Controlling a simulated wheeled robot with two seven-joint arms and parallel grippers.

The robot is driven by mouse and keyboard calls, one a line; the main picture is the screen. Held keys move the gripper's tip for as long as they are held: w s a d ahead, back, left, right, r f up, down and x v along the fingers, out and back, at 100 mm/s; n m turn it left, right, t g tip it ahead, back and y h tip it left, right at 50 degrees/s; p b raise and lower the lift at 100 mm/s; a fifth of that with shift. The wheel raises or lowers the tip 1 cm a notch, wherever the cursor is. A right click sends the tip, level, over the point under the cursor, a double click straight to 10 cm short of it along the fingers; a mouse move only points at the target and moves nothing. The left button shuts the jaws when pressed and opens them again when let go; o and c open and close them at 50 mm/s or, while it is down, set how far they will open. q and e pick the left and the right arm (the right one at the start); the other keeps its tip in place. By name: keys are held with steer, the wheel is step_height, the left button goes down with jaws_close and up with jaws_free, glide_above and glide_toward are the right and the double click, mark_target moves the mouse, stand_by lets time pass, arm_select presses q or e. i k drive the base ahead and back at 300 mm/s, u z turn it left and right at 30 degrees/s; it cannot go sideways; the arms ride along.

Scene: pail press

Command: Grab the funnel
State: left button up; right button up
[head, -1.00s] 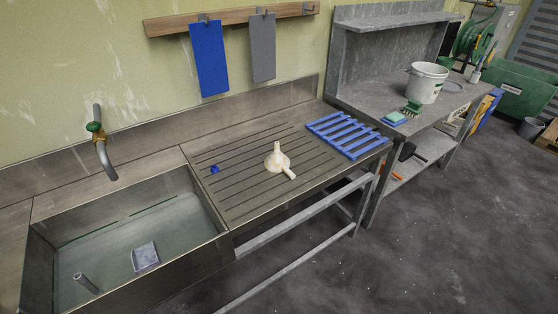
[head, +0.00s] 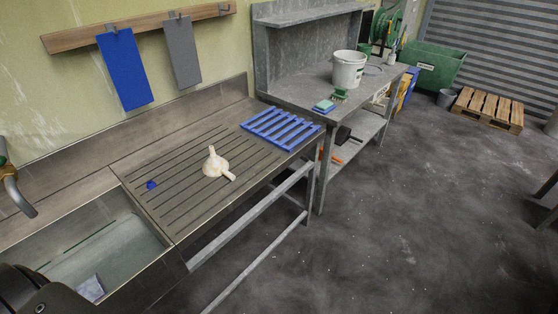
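The cream-white funnel (head: 216,165) lies on the ribbed drainboard (head: 190,200) beside the sink, in the middle of the head view. Its spout points up and a short handle or side part points to the lower right. Nothing is touching it except the drainboard. Neither of my grippers shows in the head view; only a dark part of my own body is at the lower left corner.
A small blue cap (head: 151,185) lies left of the funnel. A blue slatted rack (head: 281,129) lies at the drainboard's right end. The water-filled sink (head: 100,250) is at left. A white pail (head: 348,70) stands on the grey bench. Open floor (head: 400,210) lies at right.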

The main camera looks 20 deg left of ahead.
mark_target(215, 166)
steer(key=z, duration=0.4)
steer(key=i, duration=3.5)
steer(key=u, duration=3.4)
